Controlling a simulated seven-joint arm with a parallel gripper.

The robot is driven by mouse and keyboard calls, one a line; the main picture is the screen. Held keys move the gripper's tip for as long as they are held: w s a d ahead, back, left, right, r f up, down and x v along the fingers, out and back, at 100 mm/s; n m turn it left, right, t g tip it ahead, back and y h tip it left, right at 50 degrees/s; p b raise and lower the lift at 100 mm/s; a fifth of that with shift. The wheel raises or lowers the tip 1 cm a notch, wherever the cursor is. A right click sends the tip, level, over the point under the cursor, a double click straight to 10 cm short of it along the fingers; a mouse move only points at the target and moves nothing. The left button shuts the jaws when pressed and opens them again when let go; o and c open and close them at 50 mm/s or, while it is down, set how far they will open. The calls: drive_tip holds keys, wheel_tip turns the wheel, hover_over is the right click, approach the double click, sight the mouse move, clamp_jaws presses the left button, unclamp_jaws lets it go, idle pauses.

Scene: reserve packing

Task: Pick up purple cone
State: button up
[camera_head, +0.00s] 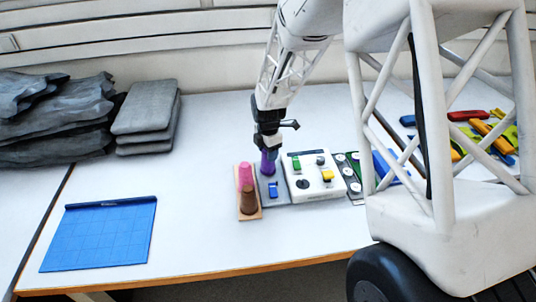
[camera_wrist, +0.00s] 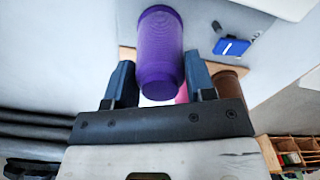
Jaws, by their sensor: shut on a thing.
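The purple cone (camera_head: 267,162) is under my gripper (camera_head: 268,148) in the head view, at the left part of the grey plate (camera_head: 279,199). The cone also shows in the wrist view (camera_wrist: 160,50), between the two dark fingers of my gripper (camera_wrist: 160,85). My gripper is shut on the cone. I cannot tell whether the cone's base touches the plate. A pink cone (camera_head: 245,174) and a brown cone (camera_head: 248,202) stand on a wooden board (camera_head: 244,217) just left of it.
A white box (camera_head: 320,188) with coloured parts stands right of the cone. A blue block (camera_head: 273,189) sits on the grey plate. A blue mat (camera_head: 100,234) lies at the front left. Grey cushions (camera_head: 148,118) are stacked at the back left. The table between is clear.

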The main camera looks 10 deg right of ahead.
wheel_tip(320, 180, up, 9)
idle(0.5)
drive_tip(key=shift+r, duration=0.1)
idle(0.4)
drive_tip(key=w+a+f, duration=0.1)
drive_tip(key=a, duration=0.7)
drive_tip(key=shift+w+a+f, duration=0.3)
drive_tip(key=shift+w, duration=0.1)
drive_tip(key=shift+f, duration=0.25)
drive_tip(key=shift+f, duration=1.9)
drive_tip(key=shift+f, duration=1.9)
idle(1.3)
